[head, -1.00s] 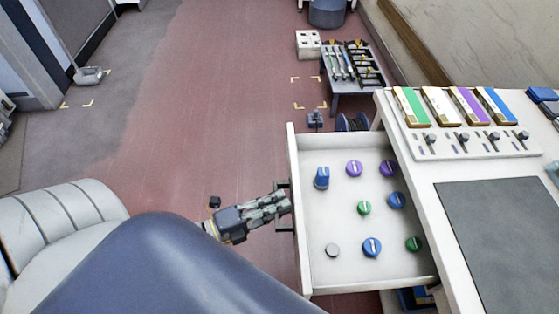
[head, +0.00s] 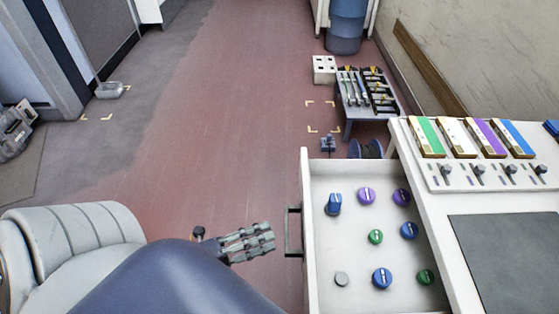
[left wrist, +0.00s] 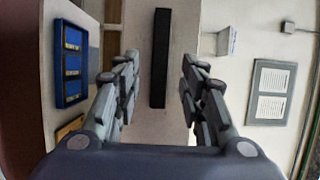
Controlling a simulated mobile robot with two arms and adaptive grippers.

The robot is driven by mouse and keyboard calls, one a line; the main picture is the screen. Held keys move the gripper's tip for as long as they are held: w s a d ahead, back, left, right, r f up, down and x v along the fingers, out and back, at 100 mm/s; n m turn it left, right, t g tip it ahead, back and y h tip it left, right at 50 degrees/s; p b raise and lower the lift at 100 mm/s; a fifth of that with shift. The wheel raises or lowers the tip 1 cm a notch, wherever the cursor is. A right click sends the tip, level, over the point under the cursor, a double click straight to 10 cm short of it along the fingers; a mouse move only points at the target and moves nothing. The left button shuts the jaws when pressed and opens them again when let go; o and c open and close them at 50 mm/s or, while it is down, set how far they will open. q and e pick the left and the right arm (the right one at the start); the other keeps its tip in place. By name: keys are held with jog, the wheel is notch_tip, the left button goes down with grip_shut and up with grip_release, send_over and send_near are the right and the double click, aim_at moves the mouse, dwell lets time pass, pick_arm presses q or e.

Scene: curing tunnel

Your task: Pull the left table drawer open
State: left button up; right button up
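The left table drawer (head: 310,225) stands pulled out to the left of the white table (head: 426,210). Several blue, purple and green knobs and a grey one lie inside it. Its dark handle (head: 292,232) is on the drawer's left face. My left gripper (head: 268,238) is just left of the handle, with a small gap between them, and holds nothing. In the left wrist view my left gripper's fingers (left wrist: 158,95) are spread apart, with a dark upright bar, apparently the handle (left wrist: 160,60), seen beyond and between them. My right gripper is not in view.
Coloured panels (head: 465,138) with switches and a dark mat (head: 510,255) are on the table top. A low tool stand (head: 370,95), a white block (head: 324,69) and a blue bin (head: 346,25) stand further back.

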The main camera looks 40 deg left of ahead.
pick_arm(q)
jog(key=shift+v, duration=2.6)
